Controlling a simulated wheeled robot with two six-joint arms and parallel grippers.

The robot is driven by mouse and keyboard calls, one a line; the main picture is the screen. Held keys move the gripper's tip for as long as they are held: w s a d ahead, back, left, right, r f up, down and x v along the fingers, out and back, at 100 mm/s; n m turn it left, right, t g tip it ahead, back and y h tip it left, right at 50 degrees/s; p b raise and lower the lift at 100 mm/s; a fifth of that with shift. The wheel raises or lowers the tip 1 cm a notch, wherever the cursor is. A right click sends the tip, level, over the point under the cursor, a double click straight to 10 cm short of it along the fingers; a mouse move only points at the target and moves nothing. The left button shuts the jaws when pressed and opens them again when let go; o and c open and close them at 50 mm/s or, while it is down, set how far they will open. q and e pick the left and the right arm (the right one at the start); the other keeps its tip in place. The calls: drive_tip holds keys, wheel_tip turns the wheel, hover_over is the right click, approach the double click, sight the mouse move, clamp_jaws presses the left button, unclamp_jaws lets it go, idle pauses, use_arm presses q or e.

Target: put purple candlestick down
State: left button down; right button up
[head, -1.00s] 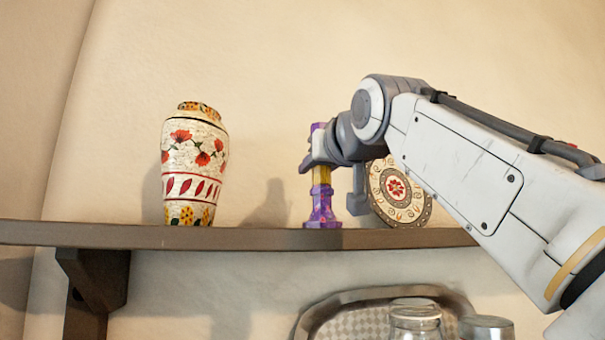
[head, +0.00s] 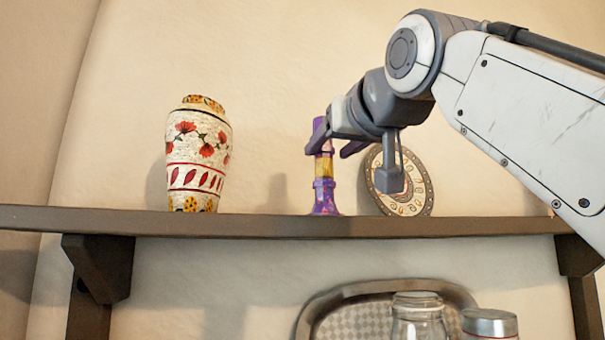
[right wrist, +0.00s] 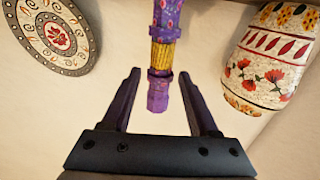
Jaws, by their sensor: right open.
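The purple candlestick (head: 325,192), with a yellow-gold band, stands upright on the wooden shelf (head: 250,226). It also shows in the right wrist view (right wrist: 163,55), where the picture is upside down. My right gripper (head: 337,143) is open at the candlestick's upper part, with a finger partly hiding it in the head view. In the right wrist view the dark fingers (right wrist: 160,78) lie to either side of the candlestick's top end, with gaps on both sides. My left gripper is not in view.
A white vase with red flowers (head: 198,155) stands left of the candlestick, with bare shelf between. A round patterned plate (head: 419,200) leans against the wall close on the right, behind my wrist. Below are a tray (head: 345,292) and glass jars (head: 417,322).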

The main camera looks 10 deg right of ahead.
drive_tip(key=s, duration=0.2)
drive_tip(key=s+b, duration=0.1)
drive_tip(key=s, duration=0.2)
drive_tip(key=shift+s+d, duration=0.2)
drive_tip(key=shift+s, duration=0.1)
